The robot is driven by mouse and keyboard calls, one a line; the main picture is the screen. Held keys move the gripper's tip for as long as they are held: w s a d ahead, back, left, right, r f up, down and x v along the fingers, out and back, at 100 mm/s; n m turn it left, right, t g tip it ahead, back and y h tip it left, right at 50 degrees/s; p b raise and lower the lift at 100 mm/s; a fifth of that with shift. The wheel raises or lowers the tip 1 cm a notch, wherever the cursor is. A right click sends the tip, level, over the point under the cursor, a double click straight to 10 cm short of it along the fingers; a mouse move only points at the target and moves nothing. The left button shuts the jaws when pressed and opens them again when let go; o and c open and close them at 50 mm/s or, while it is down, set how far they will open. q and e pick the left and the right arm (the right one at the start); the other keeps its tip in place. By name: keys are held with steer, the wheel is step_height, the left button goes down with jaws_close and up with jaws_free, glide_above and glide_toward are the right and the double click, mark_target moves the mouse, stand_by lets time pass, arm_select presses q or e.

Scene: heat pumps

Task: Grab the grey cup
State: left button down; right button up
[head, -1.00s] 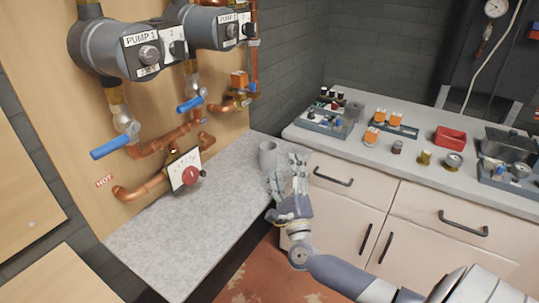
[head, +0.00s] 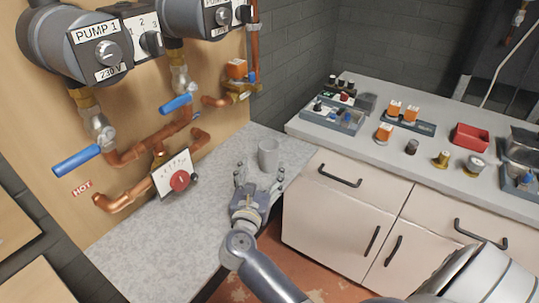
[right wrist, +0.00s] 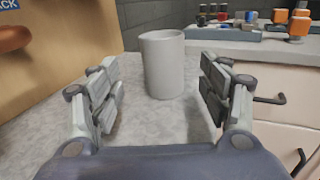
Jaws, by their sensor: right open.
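The grey cup (head: 268,156) stands upright on the speckled grey counter, near its far right corner. My right gripper (head: 260,170) is open just in front of the cup in the head view. In the right wrist view the cup (right wrist: 163,64) stands between and beyond the spread fingers of my right gripper (right wrist: 160,95). No finger appears to touch it. My left gripper is not in view.
The grey counter (head: 165,235) is clear in front of the cup. A white cabinet top (head: 400,150) with trays and parts stands at right.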

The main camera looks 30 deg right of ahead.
mark_target(270, 146)
steer(key=x, duration=0.3)
steer(key=shift+r, duration=0.1)
steer(key=x, duration=0.4)
steer(key=shift+d+r, duration=0.1)
steer(key=shift+d, duration=0.15)
steer(key=shift+w+d, duration=0.4)
steer(key=c, duration=1.2)
